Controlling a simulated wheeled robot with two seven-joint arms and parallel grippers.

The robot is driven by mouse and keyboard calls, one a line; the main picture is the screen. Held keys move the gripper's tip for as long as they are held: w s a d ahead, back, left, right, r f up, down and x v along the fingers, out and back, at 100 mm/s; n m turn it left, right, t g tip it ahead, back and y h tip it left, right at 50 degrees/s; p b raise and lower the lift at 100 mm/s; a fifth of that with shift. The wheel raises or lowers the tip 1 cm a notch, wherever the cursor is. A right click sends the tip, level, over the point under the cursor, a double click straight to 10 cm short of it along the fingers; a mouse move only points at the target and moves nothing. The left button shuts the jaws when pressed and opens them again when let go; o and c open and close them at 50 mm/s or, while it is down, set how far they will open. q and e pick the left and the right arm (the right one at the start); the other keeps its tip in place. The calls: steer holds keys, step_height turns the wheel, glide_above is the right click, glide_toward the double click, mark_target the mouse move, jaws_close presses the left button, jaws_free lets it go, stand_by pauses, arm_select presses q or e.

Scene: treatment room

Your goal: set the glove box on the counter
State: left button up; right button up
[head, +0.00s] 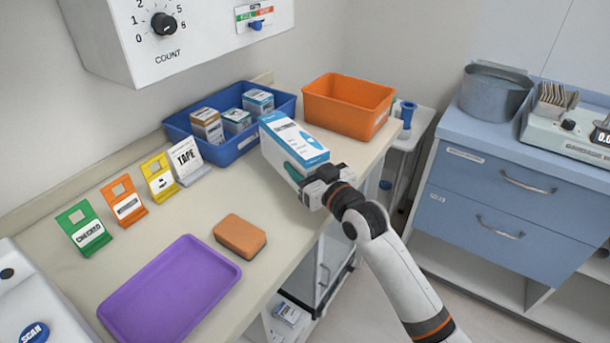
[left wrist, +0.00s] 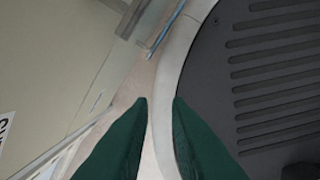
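The glove box, a white and blue carton (head: 291,139), is in the head view over the front edge of the beige counter (head: 185,212). My right gripper (head: 306,180) is shut on its near end, with a green finger along its side. I cannot tell whether the box touches the counter. My left gripper is outside the head view. In the left wrist view its two green fingers (left wrist: 159,100) are apart with nothing between them, above the floor and beside my dark ribbed base.
A blue bin (head: 180,132) with small cartons and an orange bin (head: 348,105) stand behind the box. An orange-brown block (head: 240,237) and purple tray (head: 165,292) lie nearer. Coloured sign stands (head: 127,202) line the wall. Blue drawers (head: 510,190) stand right.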

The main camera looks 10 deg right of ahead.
steer(key=shift+f, duration=1.2)
steer(key=o, duration=1.2)
steer(key=shift+f, duration=0.1)
steer(key=shift+s, duration=0.1)
steer(key=v, duration=1.2)
steer(key=shift+b, duration=0.3)
